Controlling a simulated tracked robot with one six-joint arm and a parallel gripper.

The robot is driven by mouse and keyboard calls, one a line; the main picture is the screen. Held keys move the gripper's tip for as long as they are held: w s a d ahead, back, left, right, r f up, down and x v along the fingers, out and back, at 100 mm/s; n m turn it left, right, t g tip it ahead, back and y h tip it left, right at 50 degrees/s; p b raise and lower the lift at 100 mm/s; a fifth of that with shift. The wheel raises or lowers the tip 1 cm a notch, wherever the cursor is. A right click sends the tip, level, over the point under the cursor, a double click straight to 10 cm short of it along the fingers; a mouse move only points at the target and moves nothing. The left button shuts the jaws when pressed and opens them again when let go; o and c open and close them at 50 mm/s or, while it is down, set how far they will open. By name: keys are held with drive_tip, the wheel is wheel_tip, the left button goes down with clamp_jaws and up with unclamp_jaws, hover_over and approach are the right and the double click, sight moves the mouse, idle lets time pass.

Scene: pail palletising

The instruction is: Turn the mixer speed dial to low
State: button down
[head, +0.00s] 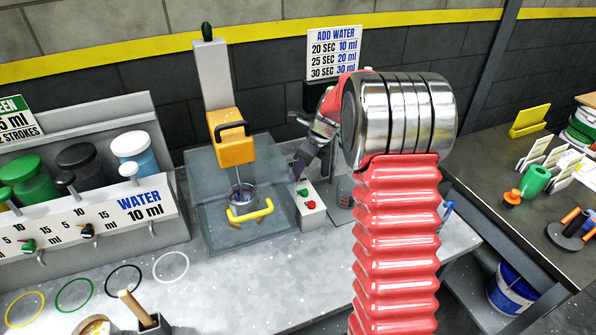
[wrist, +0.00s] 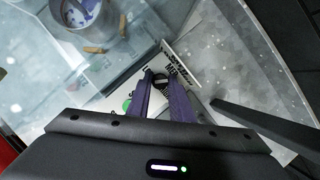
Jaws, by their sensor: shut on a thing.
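The mixer (head: 231,145) is an orange head on a grey column, its shaft reaching down into a metal pail (head: 243,200). The white control box (head: 314,212) stands right of the pail, with a green and a red button. My gripper (head: 298,174) is at the back end of this box. In the wrist view, the purple fingers of my gripper (wrist: 160,76) are shut on a small dark round dial (wrist: 160,84) on the box. The green button (wrist: 127,105) shows left of the fingers. The fingers hide much of the dial; its setting cannot be read.
A clear guard (head: 275,150) stands around the mixer. A measuring beaker (head: 344,190) stands close right of the control box. A dispenser rack (head: 90,225) with several jars stands at left. Coloured rings and a cup with a wooden stick lie at the front left. A dark table (head: 490,185) is at right.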

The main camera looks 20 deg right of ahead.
drive_tip(key=n+g+y, duration=0.1)
drive_tip(key=n, duration=0.3)
drive_tip(key=shift+w+d, duration=0.15)
drive_tip(key=n+g, duration=0.2)
drive_tip(key=n, duration=0.3)
drive_tip(key=shift+w, duration=0.15)
drive_tip(key=shift+n, duration=0.3)
drive_tip(key=c, duration=1.6)
unclamp_jaws()
drive_tip(key=shift+r, duration=0.1)
